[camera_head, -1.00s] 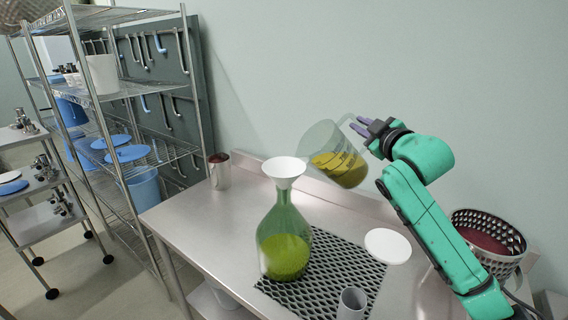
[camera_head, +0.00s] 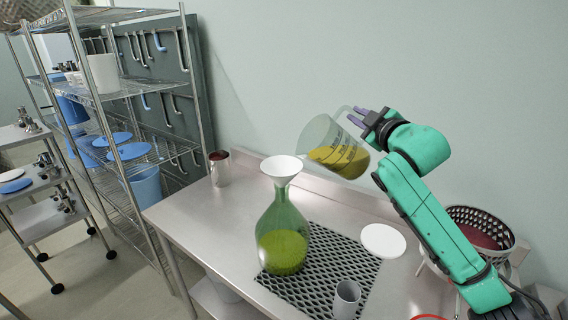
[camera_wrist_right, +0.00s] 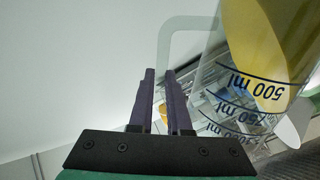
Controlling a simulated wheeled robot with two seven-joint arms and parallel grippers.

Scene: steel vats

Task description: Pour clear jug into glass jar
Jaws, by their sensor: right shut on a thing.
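The clear jug (camera_head: 338,150) is held in the air by my right gripper (camera_head: 364,117), which is shut on its handle. The jug is tilted to the left, with yellow-green liquid along its lower side. In the right wrist view the jug (camera_wrist_right: 215,95) shows blue volume marks, and the fingers (camera_wrist_right: 168,100) close on the handle. The glass jar (camera_head: 285,222) is a green flask holding green liquid, upright on a dark mesh mat. A white funnel (camera_head: 282,168) sits in its neck. The jug's mouth is just above and right of the funnel. No stream is visible. My left gripper is out of view.
The mesh mat (camera_head: 330,262) lies on the steel table (camera_head: 200,222). A grey cup (camera_head: 346,298) and a white disc (camera_head: 383,240) are right of the jar. A metal cup (camera_head: 219,168) stands at the back left. A perforated basket (camera_head: 480,228) is beyond my right arm.

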